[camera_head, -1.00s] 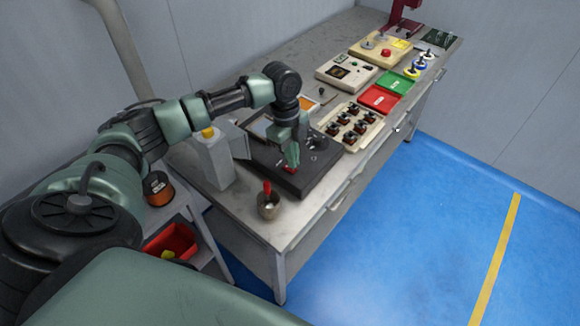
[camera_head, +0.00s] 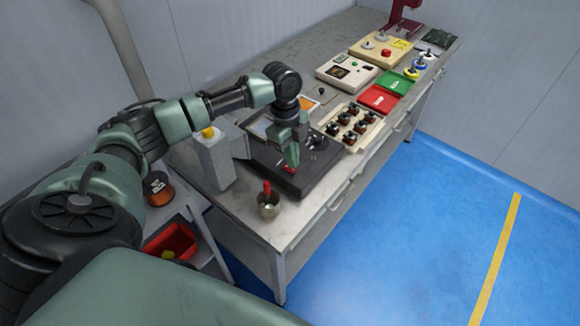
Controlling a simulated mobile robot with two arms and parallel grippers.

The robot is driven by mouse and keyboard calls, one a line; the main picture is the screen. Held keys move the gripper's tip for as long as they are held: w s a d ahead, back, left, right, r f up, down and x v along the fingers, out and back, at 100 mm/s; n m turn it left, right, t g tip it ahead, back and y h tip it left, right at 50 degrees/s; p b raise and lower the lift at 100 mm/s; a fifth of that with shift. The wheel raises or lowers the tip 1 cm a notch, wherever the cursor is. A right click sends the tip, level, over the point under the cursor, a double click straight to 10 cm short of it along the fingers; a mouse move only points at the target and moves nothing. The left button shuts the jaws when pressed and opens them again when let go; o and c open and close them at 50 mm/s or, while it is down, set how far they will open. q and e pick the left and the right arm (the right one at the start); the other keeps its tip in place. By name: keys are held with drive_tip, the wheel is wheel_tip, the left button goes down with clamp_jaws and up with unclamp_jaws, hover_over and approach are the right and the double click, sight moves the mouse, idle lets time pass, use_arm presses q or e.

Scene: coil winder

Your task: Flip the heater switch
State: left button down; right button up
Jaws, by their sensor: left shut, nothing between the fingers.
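A small red part (camera_head: 288,170), which looks like the heater switch, is on top of the dark machine base (camera_head: 265,169) near its front edge. My left gripper (camera_head: 294,166) points down over it with its green fingers shut and empty. The fingertips are at or just above the red part and partly hide it. I cannot tell whether they touch it, nor which way the switch is set. My right gripper is not in view.
A grey post with a yellow top (camera_head: 213,155) stands left of the base. A metal cup (camera_head: 268,205) with a red-handled tool stands in front. A cream tray (camera_head: 349,128) of several coils is to the right, then red (camera_head: 379,99) and green mats.

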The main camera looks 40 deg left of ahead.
use_arm(q)
drive_tip(key=shift+f, duration=0.8)
idle(0.4)
drive_tip(key=shift+s+f+b, duration=0.1)
drive_tip(key=shift+f+b, duration=0.05)
drive_tip(key=shift+b, duration=0.15)
wheel_tip(320, 180, up, 2)
drive_tip(key=shift+r+p, duration=0.1)
drive_tip(key=shift+p, duration=1.15)
wheel_tip(320, 180, up, 5)
drive_tip(key=p, duration=0.5)
